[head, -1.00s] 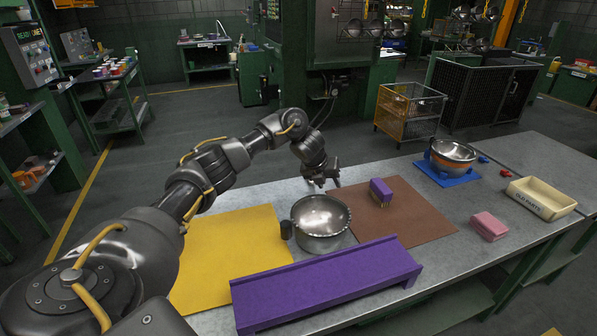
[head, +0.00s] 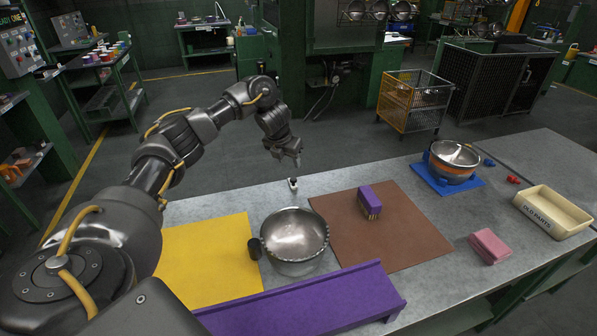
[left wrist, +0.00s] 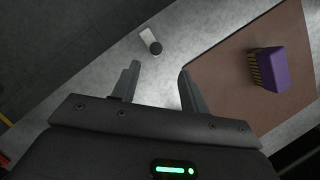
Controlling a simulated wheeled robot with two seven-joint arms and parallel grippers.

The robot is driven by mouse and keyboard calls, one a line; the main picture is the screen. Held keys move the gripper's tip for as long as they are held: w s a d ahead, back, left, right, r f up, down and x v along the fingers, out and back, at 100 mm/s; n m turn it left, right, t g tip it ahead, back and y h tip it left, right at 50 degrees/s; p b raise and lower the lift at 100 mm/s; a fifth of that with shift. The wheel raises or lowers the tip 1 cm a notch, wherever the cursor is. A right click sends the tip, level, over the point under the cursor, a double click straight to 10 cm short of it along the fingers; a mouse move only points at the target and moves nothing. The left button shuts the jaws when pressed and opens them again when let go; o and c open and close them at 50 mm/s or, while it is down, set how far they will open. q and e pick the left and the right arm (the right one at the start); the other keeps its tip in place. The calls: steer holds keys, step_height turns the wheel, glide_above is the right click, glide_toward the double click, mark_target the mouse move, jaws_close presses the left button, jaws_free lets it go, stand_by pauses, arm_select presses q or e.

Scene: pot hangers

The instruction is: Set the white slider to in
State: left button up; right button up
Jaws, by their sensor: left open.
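The white slider (head: 293,184) is a small white piece with a dark knob at the back edge of the grey table. It also shows in the left wrist view (left wrist: 148,36), just beyond the fingertips, with its dark round knob toward the table side. My left gripper (head: 289,160) is open and empty, just above and behind the slider in the head view. In the left wrist view the two fingers (left wrist: 158,74) stand apart, with bare table between them and the knob a little past them. I see no contact. My right gripper is not in view.
A metal pot (head: 294,238) stands between a yellow mat (head: 205,262) and a brown mat (head: 400,225). A purple brush (head: 370,200) stands on the brown mat. A long purple rack (head: 310,305) lies in front. The table around the slider is clear.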

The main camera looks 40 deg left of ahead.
mark_target(293, 179)
arm_select(q)
steer(key=x, duration=0.9)
steer(key=shift+s+a+f, duration=0.25)
steer(key=shift+s, duration=0.1)
steer(key=shift+w+f, duration=0.25)
steer(key=shift+f, duration=0.2)
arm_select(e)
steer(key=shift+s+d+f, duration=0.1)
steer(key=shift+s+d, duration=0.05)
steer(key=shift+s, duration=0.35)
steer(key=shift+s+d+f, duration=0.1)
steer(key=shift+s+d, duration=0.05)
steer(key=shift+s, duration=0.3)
arm_select(q)
steer(key=c, duration=0.9)
jaws_close()
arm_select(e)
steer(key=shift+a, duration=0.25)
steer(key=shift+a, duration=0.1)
